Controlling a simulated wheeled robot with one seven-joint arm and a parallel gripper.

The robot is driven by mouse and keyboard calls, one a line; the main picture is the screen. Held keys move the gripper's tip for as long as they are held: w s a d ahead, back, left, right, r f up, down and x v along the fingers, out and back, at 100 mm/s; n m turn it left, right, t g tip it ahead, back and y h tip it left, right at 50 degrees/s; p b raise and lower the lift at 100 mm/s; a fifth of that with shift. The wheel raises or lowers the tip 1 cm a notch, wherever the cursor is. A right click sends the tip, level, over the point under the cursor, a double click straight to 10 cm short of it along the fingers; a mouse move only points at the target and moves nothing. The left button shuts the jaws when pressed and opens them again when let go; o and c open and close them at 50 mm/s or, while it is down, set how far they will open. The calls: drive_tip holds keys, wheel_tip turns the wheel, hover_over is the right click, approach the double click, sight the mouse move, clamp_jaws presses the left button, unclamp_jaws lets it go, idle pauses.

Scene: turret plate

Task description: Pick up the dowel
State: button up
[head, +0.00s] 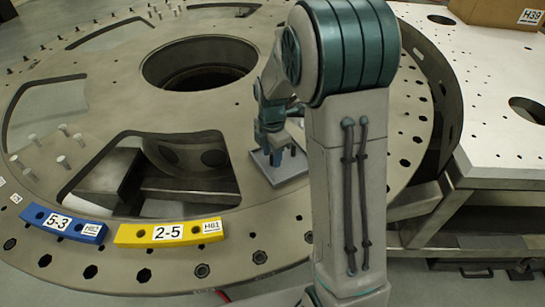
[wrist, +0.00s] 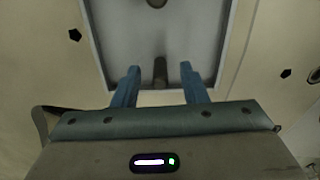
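The dowel (wrist: 160,72) is a short, dark cylinder at the near edge of a shallow grey tray (wrist: 115,45) in the wrist view. My gripper (wrist: 159,68) has its two blue fingers apart, one on each side of the dowel, with a gap on both sides. Whether the dowel stands or lies is hard to tell. In the head view my gripper (head: 277,155) points down over the tray (head: 289,171) on the turret plate, and the dowel is hidden there by the gripper and arm.
The turret plate (head: 215,117) has large cutouts and a round central opening. A blue block (head: 64,223) and a yellow block (head: 170,232) lie on its front rim. Several pins stand at left. A white perforated table (head: 478,95) with a cardboard box (head: 497,12) is at right.

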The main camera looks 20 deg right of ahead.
drive_tip(key=shift+f, duration=0.5)
clamp_jaws()
